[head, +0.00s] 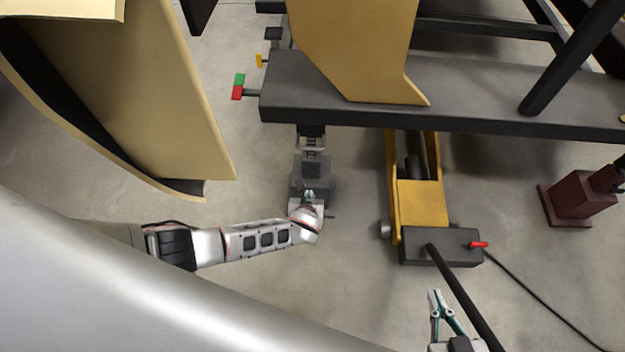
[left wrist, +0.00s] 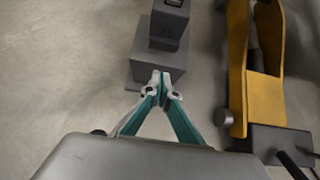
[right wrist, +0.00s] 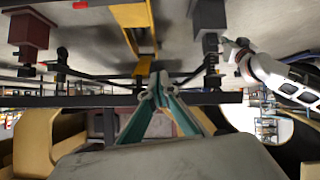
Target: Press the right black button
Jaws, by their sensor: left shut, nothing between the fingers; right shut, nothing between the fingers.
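No black button can be made out for certain in any view. My left gripper (head: 309,194) is shut and empty, beside the base of a grey stand (head: 326,183) under the dark beam. In the left wrist view its closed fingertips (left wrist: 161,86) overlap the stand's grey base (left wrist: 148,70); I cannot tell whether they touch it. My right gripper (head: 437,298) is shut and empty, apart from the things around it, near the bottom of the head view. In the right wrist view its fingertips (right wrist: 158,82) meet in front of the dark frame.
A long dark beam (head: 470,88) crosses above, with a green-and-red block (head: 238,87) at its left end. A yellow jack (head: 423,203) with a dark box (head: 418,248) and bar stands between my grippers. A dark red block (head: 580,195) stands right. Tan panels (head: 165,90) rise left.

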